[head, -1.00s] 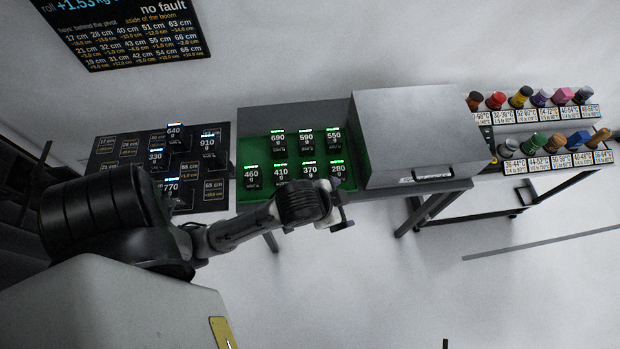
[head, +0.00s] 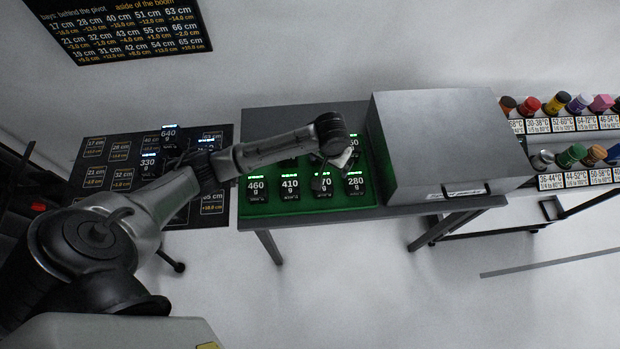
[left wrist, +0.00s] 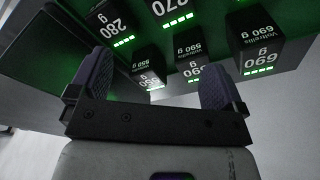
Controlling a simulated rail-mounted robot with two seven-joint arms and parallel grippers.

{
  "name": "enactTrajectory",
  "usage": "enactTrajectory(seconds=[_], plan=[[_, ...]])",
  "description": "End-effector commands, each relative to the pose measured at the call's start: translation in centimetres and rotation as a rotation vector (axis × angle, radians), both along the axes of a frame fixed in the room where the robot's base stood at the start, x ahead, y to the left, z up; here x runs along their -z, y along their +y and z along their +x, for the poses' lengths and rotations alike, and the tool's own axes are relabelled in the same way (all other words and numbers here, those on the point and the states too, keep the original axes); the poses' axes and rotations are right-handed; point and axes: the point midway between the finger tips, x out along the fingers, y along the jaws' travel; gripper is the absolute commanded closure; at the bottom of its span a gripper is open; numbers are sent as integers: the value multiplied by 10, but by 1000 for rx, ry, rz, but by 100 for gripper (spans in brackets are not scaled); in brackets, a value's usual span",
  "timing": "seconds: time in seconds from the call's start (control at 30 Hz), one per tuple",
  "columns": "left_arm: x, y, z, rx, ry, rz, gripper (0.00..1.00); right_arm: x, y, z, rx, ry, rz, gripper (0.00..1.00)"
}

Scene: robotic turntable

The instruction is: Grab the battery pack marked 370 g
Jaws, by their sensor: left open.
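The battery pack marked 370 g (head: 322,185) stands in the front row on the green mat (head: 300,209), between the packs marked 410 g (head: 290,187) and 280 g (head: 355,184). Its top and part of its label are hidden behind my left gripper (head: 338,160). In the left wrist view its label (left wrist: 176,14) is at the top edge, partly cut off. My left gripper (left wrist: 155,88) is open and empty above the mat. The packs marked 550 g (left wrist: 147,62) and 590 g (left wrist: 188,50) show beyond and between its fingers. My right gripper is not in view.
The pack marked 690 g (left wrist: 258,40) is right of the fingers in the wrist view. A grey box (head: 440,150) stands right of the mat. A dark board with more packs (head: 100,150) is at left. The pack marked 460 g (head: 256,188) is at the mat's left.

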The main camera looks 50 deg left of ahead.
Motion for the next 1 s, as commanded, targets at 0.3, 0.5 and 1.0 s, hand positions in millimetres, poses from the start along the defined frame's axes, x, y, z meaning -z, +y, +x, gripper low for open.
enactTrajectory(seconds=[0.3, 0.5, 1.0], plan=[[8, -4, -15, -520, 98, -84, 4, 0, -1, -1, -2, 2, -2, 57], [12, -4, -15, -641, 94, -87, 4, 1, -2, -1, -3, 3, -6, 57], [85, -3, -15, -653, 92, -88, 4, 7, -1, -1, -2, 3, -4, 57]])
